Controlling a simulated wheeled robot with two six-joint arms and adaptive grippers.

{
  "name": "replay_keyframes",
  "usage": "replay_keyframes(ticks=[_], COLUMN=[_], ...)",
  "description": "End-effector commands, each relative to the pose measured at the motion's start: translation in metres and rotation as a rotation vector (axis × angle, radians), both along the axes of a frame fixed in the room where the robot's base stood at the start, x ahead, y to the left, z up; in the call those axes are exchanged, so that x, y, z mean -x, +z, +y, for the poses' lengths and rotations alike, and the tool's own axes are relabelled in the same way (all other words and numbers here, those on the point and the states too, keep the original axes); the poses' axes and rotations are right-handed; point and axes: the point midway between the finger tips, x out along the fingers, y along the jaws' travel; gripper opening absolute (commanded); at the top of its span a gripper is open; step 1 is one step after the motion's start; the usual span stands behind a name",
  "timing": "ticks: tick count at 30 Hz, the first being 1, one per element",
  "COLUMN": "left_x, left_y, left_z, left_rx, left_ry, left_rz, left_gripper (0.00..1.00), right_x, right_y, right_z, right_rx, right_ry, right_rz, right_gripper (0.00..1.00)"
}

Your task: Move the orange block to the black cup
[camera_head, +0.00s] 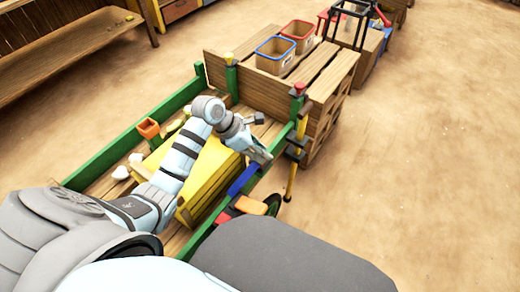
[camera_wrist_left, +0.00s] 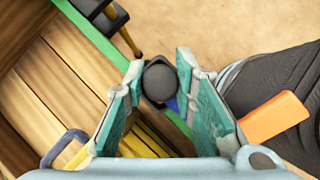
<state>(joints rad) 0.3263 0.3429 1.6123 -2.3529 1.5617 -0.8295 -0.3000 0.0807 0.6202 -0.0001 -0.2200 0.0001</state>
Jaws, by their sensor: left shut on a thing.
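An orange block (camera_head: 250,206) lies at the cart's near right edge, beside a red piece. It also shows right of the jaws in the left wrist view (camera_wrist_left: 275,118), apart from them. My left gripper (camera_head: 262,154) is over the cart's right green rail. In the left wrist view its teal pads (camera_wrist_left: 160,85) are shut on a dark round object (camera_wrist_left: 160,78). I cannot tell if this is the black cup; the arm and fingers hide it in the head view. Dark cup-like pieces (camera_head: 295,152) sit by a yellow post at the rail. My right gripper is not in view.
A blue piece (camera_head: 243,180) lies at the rail below my left gripper. A wooden crate (camera_head: 330,75) carries red-rimmed and blue-rimmed bins. The floor at right is clear.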

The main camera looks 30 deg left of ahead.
Motion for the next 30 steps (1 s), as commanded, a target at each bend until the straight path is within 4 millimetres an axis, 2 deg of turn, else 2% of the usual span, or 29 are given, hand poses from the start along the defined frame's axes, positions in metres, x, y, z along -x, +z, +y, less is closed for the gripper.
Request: replay_keyframes(ticks=[6,7,11,19,22,26,30], left_x=[0.0,0.0,0.0,0.0,0.002,0.011,0.023], left_y=[0.0,0.0,0.0,0.0,0.006,0.028,0.062], left_z=[0.0,0.0,0.0,0.0,0.004,0.016,0.034], left_rx=[0.0,0.0,0.0,0.0,0.0,-0.006,-0.008], left_ry=[0.0,0.0,0.0,0.0,0.001,-0.001,0.0], left_rz=[0.0,0.0,0.0,0.0,-0.002,-0.003,-0.003], left_gripper=[0.0,0.28,0.48,0.48,0.48,0.48,0.48], right_x=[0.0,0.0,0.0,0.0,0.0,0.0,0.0], right_y=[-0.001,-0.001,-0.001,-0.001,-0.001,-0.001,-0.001], right_z=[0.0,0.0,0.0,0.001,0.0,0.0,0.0], right_rx=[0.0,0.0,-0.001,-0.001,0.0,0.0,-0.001], right_ry=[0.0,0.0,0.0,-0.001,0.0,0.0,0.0], right_rz=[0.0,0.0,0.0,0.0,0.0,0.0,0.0], right_gripper=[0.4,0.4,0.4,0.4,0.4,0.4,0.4])
